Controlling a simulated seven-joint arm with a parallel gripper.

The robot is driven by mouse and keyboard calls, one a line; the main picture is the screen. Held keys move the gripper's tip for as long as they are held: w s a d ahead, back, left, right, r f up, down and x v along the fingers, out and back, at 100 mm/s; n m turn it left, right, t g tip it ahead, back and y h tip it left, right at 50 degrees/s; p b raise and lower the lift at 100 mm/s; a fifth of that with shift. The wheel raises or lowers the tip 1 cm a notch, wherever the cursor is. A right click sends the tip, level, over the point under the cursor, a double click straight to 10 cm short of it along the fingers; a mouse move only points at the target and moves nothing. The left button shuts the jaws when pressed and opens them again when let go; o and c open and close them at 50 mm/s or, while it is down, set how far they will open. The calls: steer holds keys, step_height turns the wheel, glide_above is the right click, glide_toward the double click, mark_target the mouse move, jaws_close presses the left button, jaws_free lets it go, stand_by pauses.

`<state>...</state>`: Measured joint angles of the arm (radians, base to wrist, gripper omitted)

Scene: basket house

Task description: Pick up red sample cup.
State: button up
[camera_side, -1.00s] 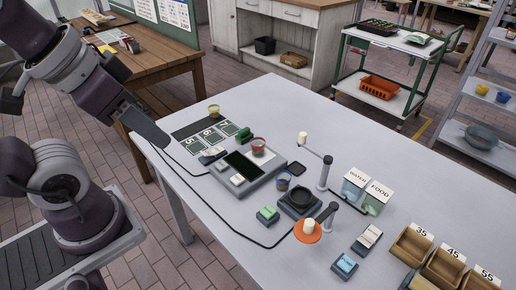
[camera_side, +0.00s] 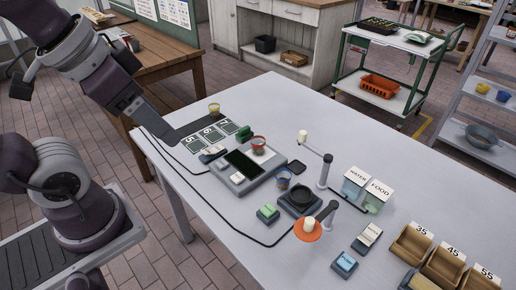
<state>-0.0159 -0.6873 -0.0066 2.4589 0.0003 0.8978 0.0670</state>
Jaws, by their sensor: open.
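The red sample cup (camera_side: 258,143) stands upright on the right part of a grey device (camera_side: 250,182) with a dark screen, on the white table. My gripper (camera_side: 172,138) is at the table's left edge, near the row of numbered dark cards, and is left of the red cup and apart from it. It is open with nothing seen in it; its fingertips are hard to make out at this size. A yellow cup (camera_side: 214,109) stands at the far end of the cards, and a blue cup (camera_side: 283,180) stands right of the device.
Numbered cards (camera_side: 208,142) and a green block (camera_side: 244,133) lie left of the red cup. A post with an arm (camera_side: 324,172), a dark round dish (camera_side: 300,197) and WATER and FOOD boxes (camera_side: 367,188) stand to the right. Brown numbered bins (camera_side: 412,243) are at the right edge.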

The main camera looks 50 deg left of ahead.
steer(key=w+a+m+g, duration=0.2)
steer(key=w+m, duration=0.2)
steer(key=w, duration=0.6)
steer(key=m+g+h, duration=0.1)
steer(key=m+g, duration=0.2)
steer(key=m, duration=0.8)
glide_above(258, 141)
steer(key=s+d, duration=0.1)
steer(key=s, duration=0.1)
step_height(258, 141, down, 22)
steer(key=f, duration=0.6)
steer(key=shift+w+d+f, duration=0.2)
steer(key=shift+w+f, duration=0.05)
steer(key=shift+w, duration=0.1)
steer(key=c, duration=1.4)
